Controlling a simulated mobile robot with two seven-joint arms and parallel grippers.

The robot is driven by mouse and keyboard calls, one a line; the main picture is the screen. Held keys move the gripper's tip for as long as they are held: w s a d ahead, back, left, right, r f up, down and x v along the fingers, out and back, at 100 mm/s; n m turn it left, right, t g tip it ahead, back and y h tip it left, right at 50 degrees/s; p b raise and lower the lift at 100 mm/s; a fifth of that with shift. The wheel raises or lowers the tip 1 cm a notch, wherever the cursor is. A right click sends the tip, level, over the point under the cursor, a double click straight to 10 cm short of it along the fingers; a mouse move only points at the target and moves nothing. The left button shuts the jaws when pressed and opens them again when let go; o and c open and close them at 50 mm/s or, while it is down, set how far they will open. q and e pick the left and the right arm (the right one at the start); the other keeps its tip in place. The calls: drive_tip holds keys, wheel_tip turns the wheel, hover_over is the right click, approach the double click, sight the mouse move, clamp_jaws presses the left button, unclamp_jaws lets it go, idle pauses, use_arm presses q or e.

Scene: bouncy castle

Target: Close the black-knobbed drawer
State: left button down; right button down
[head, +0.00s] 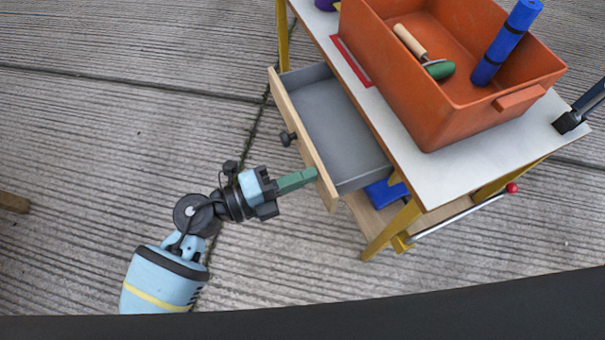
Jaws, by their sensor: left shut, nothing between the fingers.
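The drawer (327,122) is pulled out from under the table top. It has a light wood front, a grey inside that looks empty, and a black knob (287,138) on its front. My left gripper (314,174) is shut and empty. Its green fingertips are at the outer face of the drawer front, near the end closest to me, to the right of and below the knob. I cannot tell whether they touch the wood. My right gripper does not show.
The white table top (452,178) bears an orange bin (405,95) holding a blue roll (507,42) and a green-headed tool (437,68). A blue object (386,193) lies on the lower shelf. A red-ended metal bar (460,218) runs along the near side.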

use_arm(q)
drive_tip(key=shift+d, duration=0.1)
drive_tip(key=shift+w, duration=0.1)
drive_tip(key=p, duration=0.1)
hover_over(345, 175)
drive_tip(key=shift+a, duration=0.3)
drive_tip(key=shift+d, duration=0.35)
